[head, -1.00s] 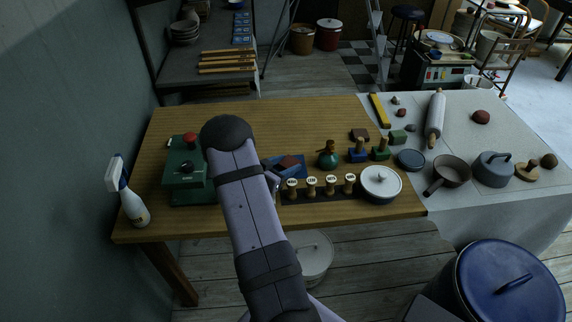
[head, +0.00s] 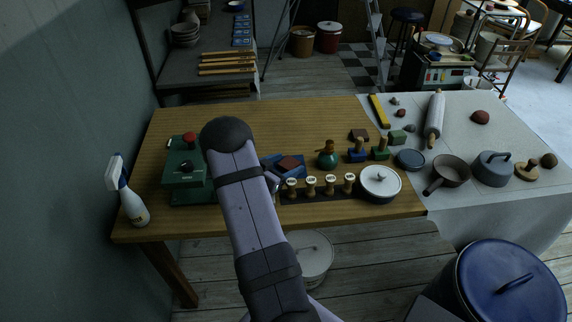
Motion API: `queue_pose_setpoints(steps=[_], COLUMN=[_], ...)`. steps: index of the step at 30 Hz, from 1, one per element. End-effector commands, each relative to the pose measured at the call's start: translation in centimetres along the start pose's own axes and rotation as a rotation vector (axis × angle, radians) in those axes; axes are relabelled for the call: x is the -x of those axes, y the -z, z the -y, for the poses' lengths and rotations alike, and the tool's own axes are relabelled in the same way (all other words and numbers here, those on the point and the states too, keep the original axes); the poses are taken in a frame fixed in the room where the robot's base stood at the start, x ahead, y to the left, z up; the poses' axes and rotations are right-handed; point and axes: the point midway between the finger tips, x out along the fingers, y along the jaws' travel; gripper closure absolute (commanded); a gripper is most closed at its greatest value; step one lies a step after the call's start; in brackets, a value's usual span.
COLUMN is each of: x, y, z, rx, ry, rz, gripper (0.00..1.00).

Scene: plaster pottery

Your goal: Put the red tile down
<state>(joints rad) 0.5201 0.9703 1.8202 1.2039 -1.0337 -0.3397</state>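A dark red tile (head: 289,163) lies, looking roughly flat, on a blue square piece (head: 301,172) in the middle of the wooden table. My gripper (head: 273,181) is just left of and in front of the tile, mostly hidden behind my arm. Only a small grey part of it shows, and I cannot see its fingertips or whether they touch the tile.
A green box (head: 185,170) and spray bottle (head: 130,195) stand left. The table's back is clear.

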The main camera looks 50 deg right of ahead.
Motion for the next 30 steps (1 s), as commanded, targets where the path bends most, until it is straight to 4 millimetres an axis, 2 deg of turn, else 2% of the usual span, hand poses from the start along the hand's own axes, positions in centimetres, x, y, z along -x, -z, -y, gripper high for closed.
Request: queue_pose_setpoints(steps=[1, 10, 24, 30], x=[-0.2, 0.6, 8.9, 11.4], y=[-1.6, -0.2, 0.2, 0.3], z=[-0.7, -0.6, -0.2, -0.2], rx=[0.018, 0.019, 0.014, 0.012], ry=[-0.009, -0.008, -0.002, -0.003], rz=[0.019, 0.019, 0.011, 0.009], gripper=[0.36, 0.36, 0.36, 0.36])
